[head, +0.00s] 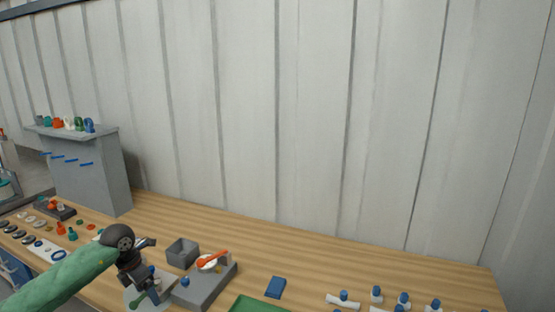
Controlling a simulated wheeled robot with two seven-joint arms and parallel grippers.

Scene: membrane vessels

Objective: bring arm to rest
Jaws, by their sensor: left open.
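My left arm, in a green sleeve, comes in from the lower left in the head view. Its dark gripper (151,267) is over the wooden bench, just left of a grey block-like fixture. The gripper is open, and I see nothing held between its fingers. My right gripper is not in view.
The grey fixture (219,286) carries a white round part and an orange piece. A small grey open box (182,252) stands behind it. A blue block (275,287) and a green tray (258,304) lie to the right. A grey stand (91,175) rises at the left. The back bench (330,250) is clear.

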